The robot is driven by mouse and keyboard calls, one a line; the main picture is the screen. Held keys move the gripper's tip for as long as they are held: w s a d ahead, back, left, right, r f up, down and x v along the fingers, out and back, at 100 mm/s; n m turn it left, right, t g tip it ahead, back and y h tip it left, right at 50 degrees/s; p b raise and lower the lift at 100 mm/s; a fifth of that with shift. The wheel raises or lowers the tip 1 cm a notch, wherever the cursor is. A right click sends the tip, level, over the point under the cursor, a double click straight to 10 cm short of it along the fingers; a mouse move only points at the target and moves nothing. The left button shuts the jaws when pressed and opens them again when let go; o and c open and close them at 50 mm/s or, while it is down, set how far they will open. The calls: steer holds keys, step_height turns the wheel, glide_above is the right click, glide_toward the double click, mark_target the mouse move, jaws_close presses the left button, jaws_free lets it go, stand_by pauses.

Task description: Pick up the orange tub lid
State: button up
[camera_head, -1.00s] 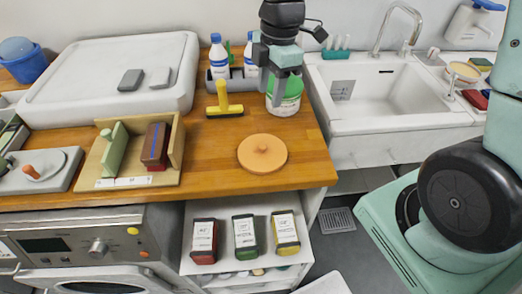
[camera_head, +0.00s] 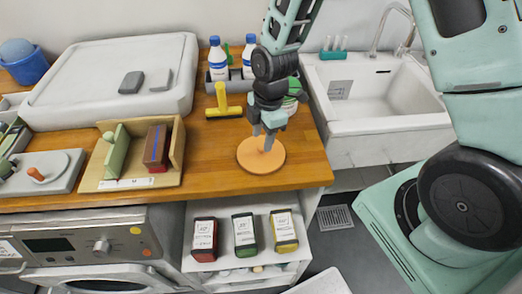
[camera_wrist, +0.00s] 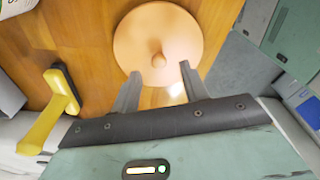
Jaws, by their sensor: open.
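The orange tub lid (camera_head: 252,160) is a flat round disc with a small knob in its middle. It lies on the wooden counter near the front edge. It also shows in the wrist view (camera_wrist: 160,30), with the knob facing up. My gripper (camera_head: 264,144) is over the lid. In the wrist view my gripper (camera_wrist: 158,72) has its two fingers apart, with the knob just beyond and between the fingertips. The fingers hold nothing. My gripper hides part of the lid in the head view.
A yellow-handled squeegee (camera_head: 222,104) lies on the counter left of my gripper. A green-and-white tub (camera_head: 293,97) stands behind, partly hidden by my arm. A wooden holder (camera_head: 174,170) is to the left, a sink (camera_head: 375,95) to the right.

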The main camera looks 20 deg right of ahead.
mark_target(261, 147)
steer(key=shift+a+f+p, duration=0.1)
steer(key=shift+f+p, duration=0.35)
steer(key=shift+f, duration=1.35)
jaws_close()
